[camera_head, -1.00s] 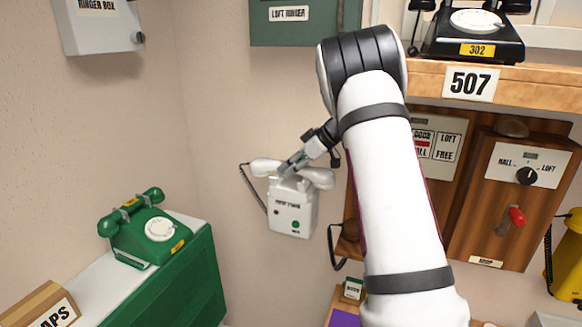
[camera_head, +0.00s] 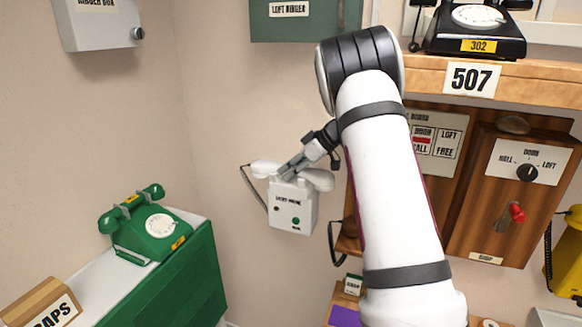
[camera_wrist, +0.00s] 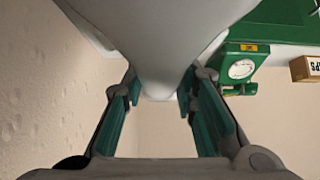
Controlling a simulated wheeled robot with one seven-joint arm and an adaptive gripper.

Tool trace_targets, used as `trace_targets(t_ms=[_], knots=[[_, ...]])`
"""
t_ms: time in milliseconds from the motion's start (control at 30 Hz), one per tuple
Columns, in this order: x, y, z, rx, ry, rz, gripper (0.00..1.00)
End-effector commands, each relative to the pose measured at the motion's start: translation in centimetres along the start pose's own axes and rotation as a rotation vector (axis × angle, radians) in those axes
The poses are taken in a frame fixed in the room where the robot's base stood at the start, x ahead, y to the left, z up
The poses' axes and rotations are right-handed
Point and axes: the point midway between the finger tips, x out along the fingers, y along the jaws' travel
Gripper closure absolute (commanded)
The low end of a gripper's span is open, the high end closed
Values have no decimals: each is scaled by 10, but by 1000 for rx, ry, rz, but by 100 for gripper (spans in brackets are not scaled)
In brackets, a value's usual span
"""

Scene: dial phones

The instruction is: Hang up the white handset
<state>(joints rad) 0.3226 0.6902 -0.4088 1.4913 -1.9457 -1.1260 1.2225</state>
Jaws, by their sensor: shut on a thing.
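The white handset (camera_head: 319,180) lies across the top of a white wall phone box (camera_head: 292,208) in the head view, with a dark coiled cord at its left end. My gripper (camera_head: 287,173) is shut around the middle of the handset. In the wrist view the handset (camera_wrist: 155,40) fills the space between the two fingers of my gripper (camera_wrist: 160,95). The handset is right at the top of the box. My fingers hide its middle, so I cannot tell whether it rests fully in the cradle.
A green dial phone (camera_head: 150,230) stands on a green and white cabinet at the left. Wooden panels with a dial and a red handle (camera_head: 516,212) are at the right, below a shelf with a black phone (camera_head: 474,35). Bare wall lies left of the box.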

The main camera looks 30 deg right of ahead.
Motion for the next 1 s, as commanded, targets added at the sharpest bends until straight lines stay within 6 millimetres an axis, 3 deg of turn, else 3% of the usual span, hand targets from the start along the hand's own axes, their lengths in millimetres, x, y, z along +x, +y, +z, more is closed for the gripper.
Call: trace_targets(t_ms=[367, 400, 500, 833, 1000], knots=[[3, 0, 3, 0, 1, 0, 100], [3, 0, 3, 0, 1, 0, 69], [3, 0, 3, 0, 1, 0, 50], [2, 0, 2, 0, 0, 0, 50], [-12, 0, -12, -4, 2, 2, 50]])
